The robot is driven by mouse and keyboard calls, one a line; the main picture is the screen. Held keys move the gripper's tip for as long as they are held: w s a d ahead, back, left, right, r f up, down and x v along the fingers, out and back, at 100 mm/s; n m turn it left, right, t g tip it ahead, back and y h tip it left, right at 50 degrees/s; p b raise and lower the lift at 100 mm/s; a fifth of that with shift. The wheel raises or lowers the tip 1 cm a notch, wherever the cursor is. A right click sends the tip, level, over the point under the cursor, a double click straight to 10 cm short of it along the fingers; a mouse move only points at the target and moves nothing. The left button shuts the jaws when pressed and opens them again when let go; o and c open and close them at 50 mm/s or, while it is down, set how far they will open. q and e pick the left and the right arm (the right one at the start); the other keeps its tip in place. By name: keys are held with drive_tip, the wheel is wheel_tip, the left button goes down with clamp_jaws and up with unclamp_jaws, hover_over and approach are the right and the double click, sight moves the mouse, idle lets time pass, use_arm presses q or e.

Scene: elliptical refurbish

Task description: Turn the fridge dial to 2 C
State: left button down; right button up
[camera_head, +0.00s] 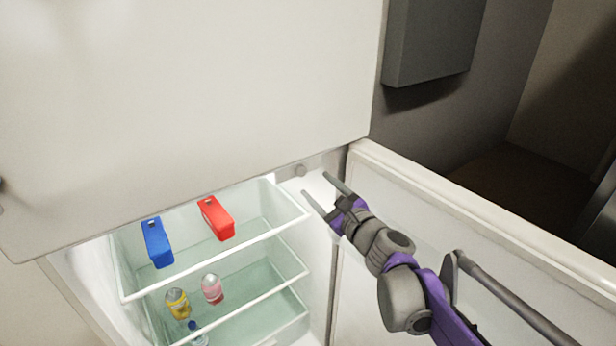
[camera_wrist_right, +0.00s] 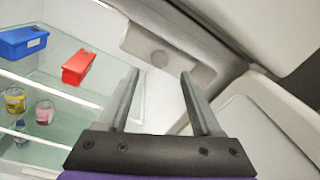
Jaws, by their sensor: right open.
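I cannot tell whether a finger touches the panel. My left gripper is not in view.
The fridge's glass shelves (camera_head: 255,235) hold a blue box (camera_head: 157,243), a red box (camera_head: 216,218), a yellow can (camera_head: 177,303) and a pink jar (camera_head: 212,289). The open lower door (camera_head: 450,220) stands to the right. The closed upper door (camera_head: 190,100) hangs above.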

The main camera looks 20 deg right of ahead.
sight(303, 173)
drive_tip(key=shift+x, duration=2.75)
clamp_jaws()
